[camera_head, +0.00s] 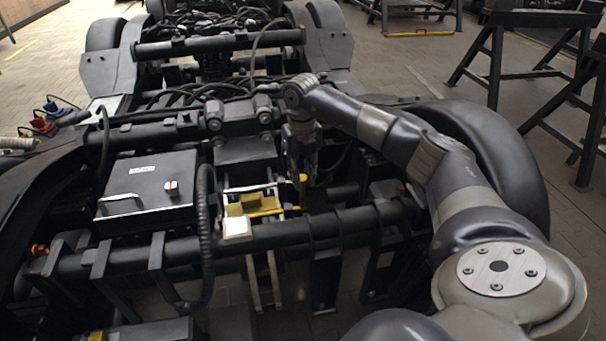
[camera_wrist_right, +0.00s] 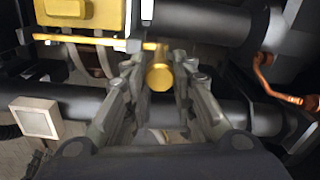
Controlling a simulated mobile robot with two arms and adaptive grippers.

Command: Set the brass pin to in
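The brass pin's round head (camera_wrist_right: 160,77) shows in the right wrist view between the two fingertips of my right gripper (camera_wrist_right: 158,70). Narrow gaps seem to separate it from the fingers; contact is hard to judge. A thin yellow bar (camera_wrist_right: 90,40) runs left from near the pin. In the head view my right gripper (camera_head: 303,172) points down beside the pin's upright yellow end (camera_head: 302,186), right of a yellow block (camera_head: 250,201) on a small bracket. That block also shows in the wrist view (camera_wrist_right: 75,10). My left gripper is not in view.
A thick black tube (camera_head: 280,235) crosses in front. Cables and hoses lie behind. Trestles (camera_head: 500,60) stand at the right.

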